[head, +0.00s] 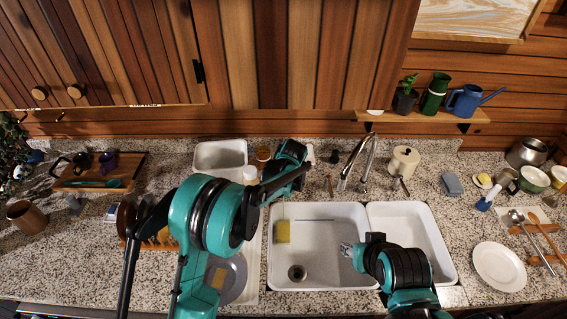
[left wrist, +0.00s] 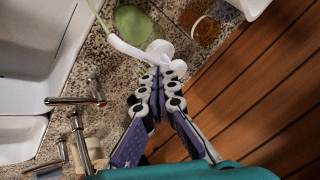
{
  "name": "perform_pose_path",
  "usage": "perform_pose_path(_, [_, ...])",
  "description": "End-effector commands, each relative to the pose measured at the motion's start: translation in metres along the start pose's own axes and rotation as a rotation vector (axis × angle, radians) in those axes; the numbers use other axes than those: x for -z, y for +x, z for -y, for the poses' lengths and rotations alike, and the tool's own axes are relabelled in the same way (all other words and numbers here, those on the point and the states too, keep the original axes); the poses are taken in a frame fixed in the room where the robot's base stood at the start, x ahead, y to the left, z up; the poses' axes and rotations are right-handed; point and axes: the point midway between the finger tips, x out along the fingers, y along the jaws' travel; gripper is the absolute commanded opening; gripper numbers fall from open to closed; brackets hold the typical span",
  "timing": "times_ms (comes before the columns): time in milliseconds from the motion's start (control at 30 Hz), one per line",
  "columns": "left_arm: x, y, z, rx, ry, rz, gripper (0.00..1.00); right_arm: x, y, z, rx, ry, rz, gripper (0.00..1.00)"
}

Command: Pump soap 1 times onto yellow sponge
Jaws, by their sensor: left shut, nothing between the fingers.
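The yellow sponge (head: 283,231) stands at the left wall of the left sink basin in the head view. The soap dispenser has a white pump head (left wrist: 158,50) and a green body (left wrist: 132,25) in the left wrist view. What looks like its white top (head: 250,174) shows beside my left arm in the head view; the rest is hidden. My left gripper (left wrist: 156,72) is shut and empty, its tips right at the pump head; I cannot tell whether they press it. It also shows in the head view (head: 268,187). My right gripper (head: 347,250) is over the sink, mostly hidden by its arm.
The double sink (head: 330,284) fills the middle of the counter. An amber container (left wrist: 205,28) stands near the dispenser. A white tub (head: 220,147) is behind. A white plate (head: 499,266) lies at right.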

Motion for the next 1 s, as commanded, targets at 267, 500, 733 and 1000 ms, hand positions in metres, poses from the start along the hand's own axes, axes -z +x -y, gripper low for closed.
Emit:
perform_pose_path(267, [-0.004, 0.007, -0.004, 0.0, 0.0, 0.001, 0.0, -0.005, 0.006, 0.0, 0.0, 0.0, 0.0, 0.4])
perform_pose_path(500, [-0.003, 0.004, -0.002, 0.0, 0.0, 0.001, 0.0, -0.003, 0.004, 0.0, 0.0, 0.0, 0.0, 0.4])
perform_pose_path(733, [0.005, -0.009, 0.005, 0.0, 0.0, 0.001, 0.0, 0.003, -0.003, 0.0, 0.0, 0.0, 0.0, 0.4])
perform_pose_path(1000, [0.009, -0.017, 0.009, 0.0, 0.0, 0.001, 0.0, 0.005, -0.007, 0.0, 0.0, 0.0, 0.0, 0.4])
